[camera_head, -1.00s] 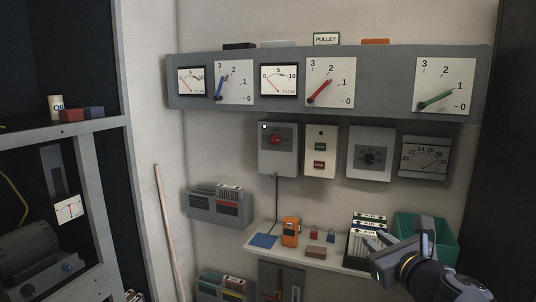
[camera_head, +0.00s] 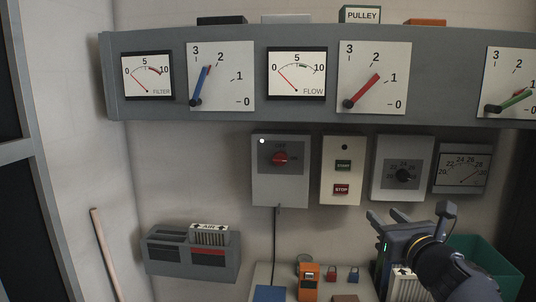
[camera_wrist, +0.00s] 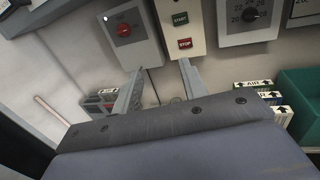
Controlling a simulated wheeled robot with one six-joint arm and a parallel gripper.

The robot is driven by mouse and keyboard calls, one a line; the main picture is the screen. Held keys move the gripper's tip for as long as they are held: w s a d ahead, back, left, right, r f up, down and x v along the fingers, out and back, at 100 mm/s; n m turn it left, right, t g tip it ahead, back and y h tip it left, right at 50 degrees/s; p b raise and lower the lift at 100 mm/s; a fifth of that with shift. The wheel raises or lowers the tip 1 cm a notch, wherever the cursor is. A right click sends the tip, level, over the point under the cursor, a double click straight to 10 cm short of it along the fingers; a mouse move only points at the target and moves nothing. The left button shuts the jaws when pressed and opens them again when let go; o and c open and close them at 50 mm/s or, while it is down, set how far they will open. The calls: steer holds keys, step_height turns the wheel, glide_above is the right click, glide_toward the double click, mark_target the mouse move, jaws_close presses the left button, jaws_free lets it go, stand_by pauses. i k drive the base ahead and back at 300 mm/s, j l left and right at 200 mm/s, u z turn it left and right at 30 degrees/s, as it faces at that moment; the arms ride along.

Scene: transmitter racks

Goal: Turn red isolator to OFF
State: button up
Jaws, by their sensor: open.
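The red isolator (camera_head: 280,159) is a red rotary knob on a dark plate on a grey wall box (camera_head: 281,189). A white light shows at the box's upper left. In the wrist view the red knob (camera_wrist: 123,30) is at the top left, beyond my fingers. My gripper (camera_head: 386,214) is open and empty, below and to the right of the isolator box, apart from it. In the wrist view my gripper (camera_wrist: 160,80) has its two fingers spread, pointing toward the wall below the boxes.
Right of the isolator are a START/STOP box (camera_head: 341,172), a dial box (camera_head: 403,168) and a meter (camera_head: 462,169). A grey gauge panel (camera_head: 330,116) juts out above. Below are a shelf with an orange handheld device (camera_head: 309,283), small padlocks and a green bin (camera_head: 487,262).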

mark_target(280, 159)
steer(key=i+j+z, duration=0.15)
steer(key=i+j, duration=0.35)
steer(key=i+j+z, duration=0.15)
steer(key=i+j, duration=0.25)
steer(key=j, duration=0.15)
steer(key=i+j+z, duration=0.1)
steer(key=i+j, duration=0.35)
steer(key=j, duration=0.15)
